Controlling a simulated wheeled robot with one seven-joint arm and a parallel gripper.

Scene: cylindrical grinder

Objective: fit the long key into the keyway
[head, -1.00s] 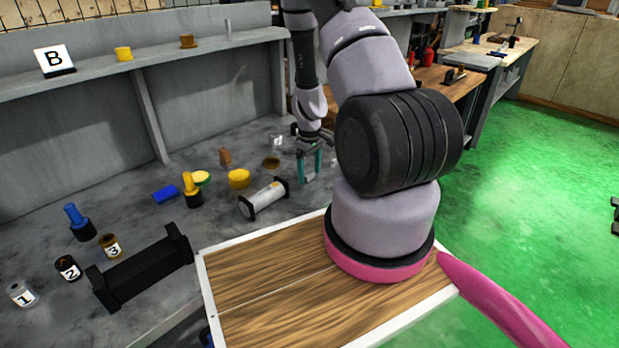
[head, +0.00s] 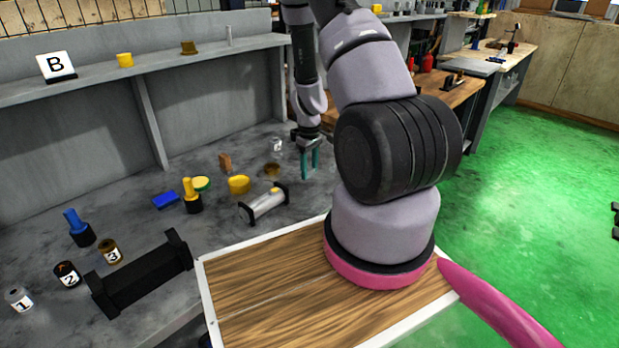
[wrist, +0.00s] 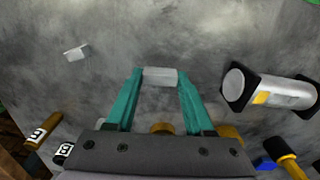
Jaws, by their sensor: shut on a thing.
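My gripper (head: 310,164) hangs above the grey bench, right of the shaft in the head view. In the wrist view its teal fingers (wrist: 160,84) are shut on a light grey key (wrist: 160,76), held crosswise between the tips. The key does not show clearly in the head view. The silver shaft (head: 265,204) lies on black end supports; in the wrist view it is at the right (wrist: 292,94), apart from the held key. A small yellow piece (wrist: 262,98) is on the shaft's side near one end. I cannot make out an empty keyway.
A small pale block (wrist: 76,52) lies on the bench. Jars (head: 110,252), yellow and blue-handled tools (head: 192,196), a yellow cylinder (head: 239,185) and a black cradle (head: 142,272) stand to the left. A wooden-topped tray (head: 265,284) is in front.

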